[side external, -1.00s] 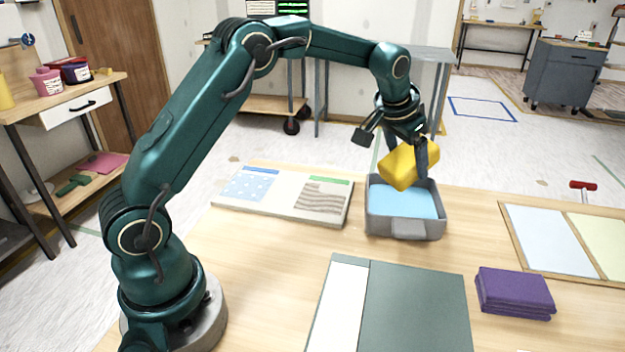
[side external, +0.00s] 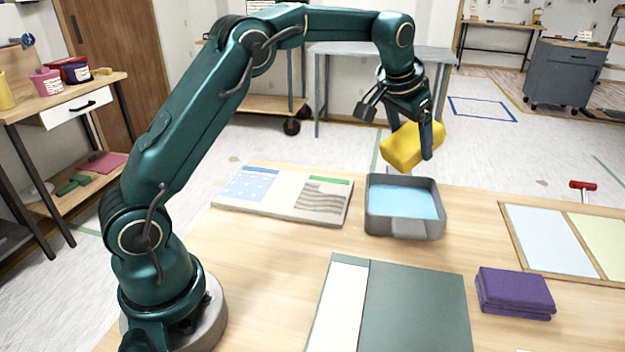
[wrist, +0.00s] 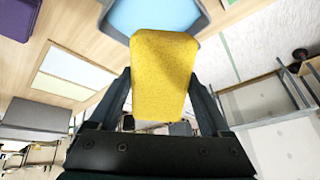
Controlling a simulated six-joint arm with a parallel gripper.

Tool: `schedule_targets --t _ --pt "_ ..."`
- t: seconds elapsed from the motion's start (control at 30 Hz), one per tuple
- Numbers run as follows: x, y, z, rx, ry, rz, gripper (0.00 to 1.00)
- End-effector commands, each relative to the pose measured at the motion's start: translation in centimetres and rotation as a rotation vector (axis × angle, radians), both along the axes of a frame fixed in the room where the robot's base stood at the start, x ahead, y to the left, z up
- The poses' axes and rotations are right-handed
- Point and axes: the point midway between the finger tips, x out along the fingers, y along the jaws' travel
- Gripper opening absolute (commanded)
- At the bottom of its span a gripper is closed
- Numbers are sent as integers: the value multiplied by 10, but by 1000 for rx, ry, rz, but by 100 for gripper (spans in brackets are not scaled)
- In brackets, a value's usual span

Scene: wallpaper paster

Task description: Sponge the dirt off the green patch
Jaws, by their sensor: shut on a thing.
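My gripper (side external: 400,144) is shut on a yellow sponge (side external: 412,150) and holds it tilted in the air above the back of a grey tub. The sponge (wrist: 160,70) fills the space between the two fingers in the wrist view. The grey tub (side external: 404,228) holds light blue water and stands on the table; the sponge is clear of it. Left of the tub lies a pale board (side external: 288,213). On it, a patch with a green strip (side external: 329,181) along its top carries brown wavy marks (side external: 322,198). Beside it is a blue-dotted patch with a blue strip (side external: 249,184).
A grey-green mat with a white strip (side external: 415,310) lies at the front. A folded purple cloth (side external: 514,292) is to its right. A wood-framed panel (side external: 548,237) with pale blue and yellow fields lies at the right. The table between board and mat is bare.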

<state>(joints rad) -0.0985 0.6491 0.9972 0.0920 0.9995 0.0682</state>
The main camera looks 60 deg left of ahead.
Motion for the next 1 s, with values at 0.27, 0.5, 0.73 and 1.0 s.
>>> schedule_targets --t 0.27,0.5,0.73,1.0 --pt "0 0 -1 -10 36 4 24" --pt "-21 5 -13 -40 136 62 24" --pt "-48 39 -25 -74 196 197 24" --pt "-109 113 -40 -160 281 502 24"
